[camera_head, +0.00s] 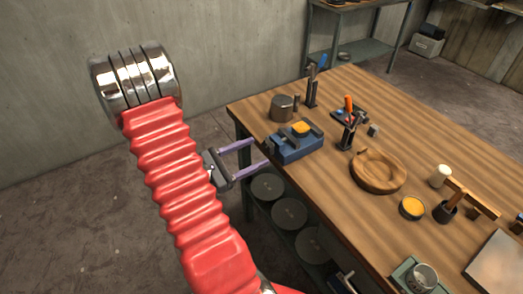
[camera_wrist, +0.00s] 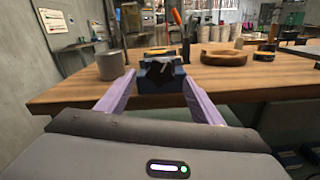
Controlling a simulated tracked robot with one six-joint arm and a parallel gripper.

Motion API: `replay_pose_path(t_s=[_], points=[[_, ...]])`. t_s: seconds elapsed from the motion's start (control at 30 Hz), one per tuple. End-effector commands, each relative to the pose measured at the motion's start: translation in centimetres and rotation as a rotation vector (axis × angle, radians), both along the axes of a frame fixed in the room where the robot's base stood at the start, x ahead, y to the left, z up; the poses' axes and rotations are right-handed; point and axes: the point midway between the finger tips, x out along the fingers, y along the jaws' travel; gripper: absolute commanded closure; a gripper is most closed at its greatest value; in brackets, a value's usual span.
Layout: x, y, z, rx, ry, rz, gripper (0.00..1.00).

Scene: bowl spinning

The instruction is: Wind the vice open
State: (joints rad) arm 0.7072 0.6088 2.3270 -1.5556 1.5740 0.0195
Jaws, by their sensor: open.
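A blue vice (camera_head: 296,146) sits near the left corner of the wooden workbench, with a yellow-orange round thing (camera_head: 301,128) at its top. In the wrist view the vice (camera_wrist: 162,76) is straight ahead, its dark front end facing me. My gripper (camera_head: 252,153) is open and empty, its two purple fingers pointing at the vice from the left, short of the bench edge. In the wrist view my gripper's fingers (camera_wrist: 156,95) spread on either side of the vice, apart from it. The vice's handle is too small and dark to make out clearly.
On the workbench (camera_head: 440,125), a grey metal cylinder (camera_head: 281,108) stands behind the vice. Upright tools in a holder (camera_head: 311,92), another tool holder (camera_head: 349,132) and a wooden bowl (camera_head: 378,171) stand nearby. Round discs (camera_head: 289,214) lie on the shelf below.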

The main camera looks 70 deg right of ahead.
Motion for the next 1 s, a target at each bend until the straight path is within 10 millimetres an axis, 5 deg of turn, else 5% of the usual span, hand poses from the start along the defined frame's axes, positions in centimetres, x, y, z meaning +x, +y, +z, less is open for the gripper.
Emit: replay_pose_path(t_s=[0.3, 0.7, 1.0], points=[[-2.1, -2.4, 0.0, 0.000, 0.000, -0.001, 0.40], [-2.5, -2.8, 0.0, 0.000, 0.000, 0.001, 0.40], [-2.4, -2.8, 0.0, 0.000, 0.000, 0.001, 0.59]])
